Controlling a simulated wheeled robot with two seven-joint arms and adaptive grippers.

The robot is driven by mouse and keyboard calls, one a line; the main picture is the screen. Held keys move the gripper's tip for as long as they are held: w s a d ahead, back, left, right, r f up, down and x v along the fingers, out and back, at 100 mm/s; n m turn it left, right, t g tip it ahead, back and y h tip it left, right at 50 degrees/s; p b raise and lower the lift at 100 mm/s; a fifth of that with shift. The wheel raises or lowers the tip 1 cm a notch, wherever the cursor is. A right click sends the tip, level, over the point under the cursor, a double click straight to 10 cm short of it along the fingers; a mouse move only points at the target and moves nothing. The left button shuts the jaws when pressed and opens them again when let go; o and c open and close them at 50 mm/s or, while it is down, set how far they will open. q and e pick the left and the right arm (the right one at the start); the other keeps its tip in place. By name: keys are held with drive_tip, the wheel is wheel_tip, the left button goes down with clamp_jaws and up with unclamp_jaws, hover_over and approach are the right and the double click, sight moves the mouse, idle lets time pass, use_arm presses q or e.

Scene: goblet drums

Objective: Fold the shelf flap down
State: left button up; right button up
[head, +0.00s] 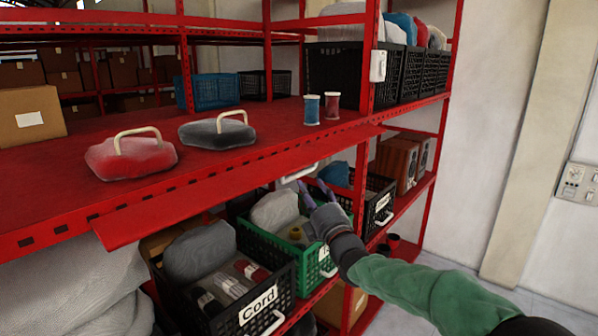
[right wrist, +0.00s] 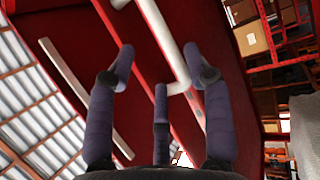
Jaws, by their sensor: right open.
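The red shelf flap (head: 170,212) juts out along the front edge of the red shelf, just under its perforated beam. A white handle (head: 298,174) hangs below the flap toward its right end. My right gripper (head: 315,188) is open just below and right of the handle. In the right wrist view, the white handle (right wrist: 168,42) reaches down between the spread purple fingers, and the fingers (right wrist: 162,85) are not closed on it. The flap's underside (right wrist: 220,60) fills much of that view. My left gripper is not in view.
A red drum-like bag (head: 132,158) and a grey one (head: 217,132) sit on the shelf, with two spools (head: 322,108). Below the flap stand a black Cord crate (head: 262,300) and a green crate (head: 312,262). Open floor lies to the right.

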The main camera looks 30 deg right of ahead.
sight(300, 175)
drive_tip(key=p+x, duration=0.1)
drive_tip(key=x, duration=0.7)
drive_tip(key=shift+p, duration=0.4)
clamp_jaws()
